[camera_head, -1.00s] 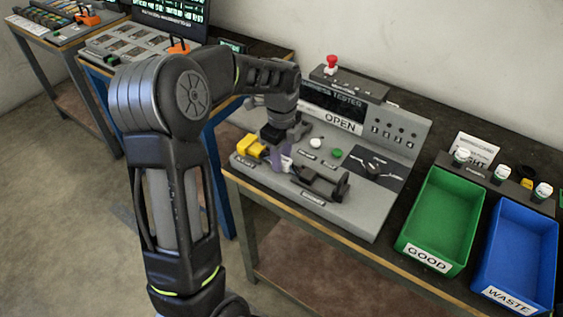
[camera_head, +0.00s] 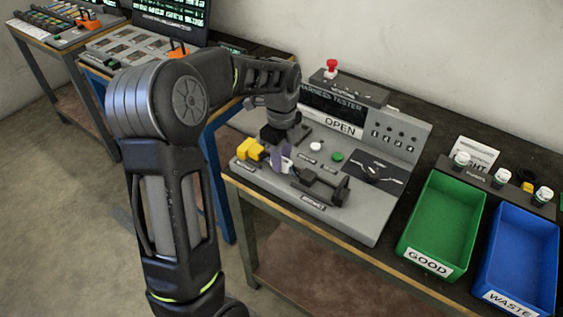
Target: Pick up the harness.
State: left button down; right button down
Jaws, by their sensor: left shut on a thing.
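The harness (camera_head: 281,157) shows as a small purple and white piece at the left of the harness tester (camera_head: 378,221). My left gripper (camera_head: 279,146) points down over it and is shut on it, close above the tester's deck. My wrist and fingers hide part of the harness, and I cannot tell whether it touches the deck. A yellow block (camera_head: 247,149) sits just left of it, and a black clamp-like fixture (camera_head: 325,187) lies to its right. My right gripper is out of view.
The tester's panel reads OPEN (camera_head: 340,127), with a red button (camera_head: 332,65) on top. A green GOOD bin (camera_head: 443,220) and a blue WASTE bin (camera_head: 517,255) stand to the right, both empty. Another bench (camera_head: 124,43) is at the left.

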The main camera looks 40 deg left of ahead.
pick_arm(q)
notch_tip(320, 180, up, 9)
jog(key=shift+b, duration=0.4)
dwell(0.4)
